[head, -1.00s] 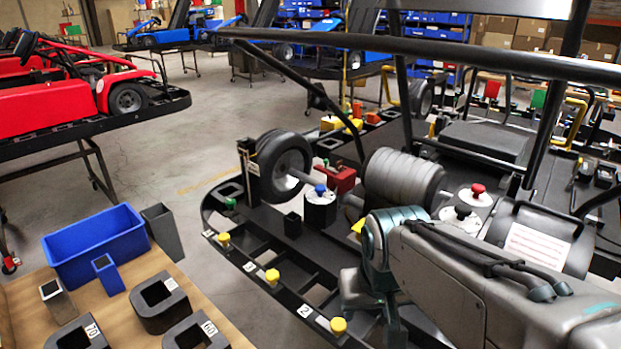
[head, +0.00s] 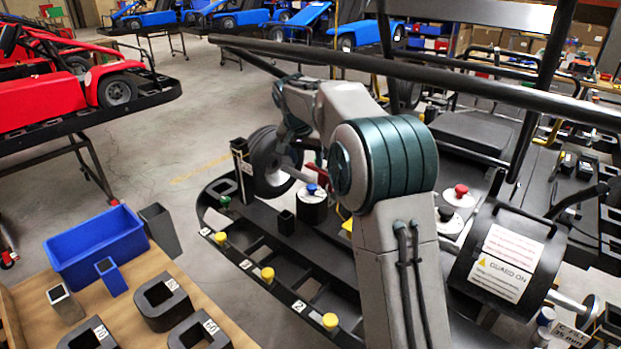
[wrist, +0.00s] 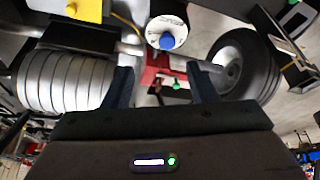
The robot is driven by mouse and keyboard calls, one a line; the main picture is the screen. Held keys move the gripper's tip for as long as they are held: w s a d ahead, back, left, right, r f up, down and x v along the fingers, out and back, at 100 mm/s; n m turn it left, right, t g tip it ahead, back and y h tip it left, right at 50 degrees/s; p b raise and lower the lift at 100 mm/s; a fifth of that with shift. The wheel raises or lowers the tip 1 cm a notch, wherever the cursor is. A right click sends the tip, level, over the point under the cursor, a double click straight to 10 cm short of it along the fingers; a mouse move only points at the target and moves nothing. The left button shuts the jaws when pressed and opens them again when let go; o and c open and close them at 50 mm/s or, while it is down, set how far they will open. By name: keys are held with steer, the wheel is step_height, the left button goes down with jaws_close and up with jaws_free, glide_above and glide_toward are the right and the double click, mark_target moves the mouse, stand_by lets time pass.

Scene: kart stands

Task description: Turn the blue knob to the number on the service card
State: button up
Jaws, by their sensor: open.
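The blue knob (head: 311,188) sits on the pale dial top of a black cylinder (head: 313,208) on the kart's side deck. In the wrist view the blue knob (wrist: 168,42) and its white dial (wrist: 165,32) are at the top centre; the dial's marks are too small to read. My gripper (wrist: 161,85) is open and empty. Its fingers point towards the knob's side of the picture, and the knob is beyond their tips, not between them. In the head view my arm hides the gripper. I cannot pick out a service card with a readable number.
A tyre (head: 272,163) stands left of the knob, and a red block (wrist: 155,68) is close by. A black drum (head: 508,262) has a "GUARD ON" label. A roll bar (head: 420,55) crosses above. A blue bin (head: 97,250) stands on the left table.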

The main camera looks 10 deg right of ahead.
steer(key=w, duration=0.2)
steer(key=p, duration=0.3)
glide_toward(312, 186)
steer(key=shift+m, duration=0.3)
steer(key=x, duration=0.8)
steer(key=shift+s+f, duration=0.1)
steer(key=shift+f, duration=0.05)
steer(key=c, duration=1)
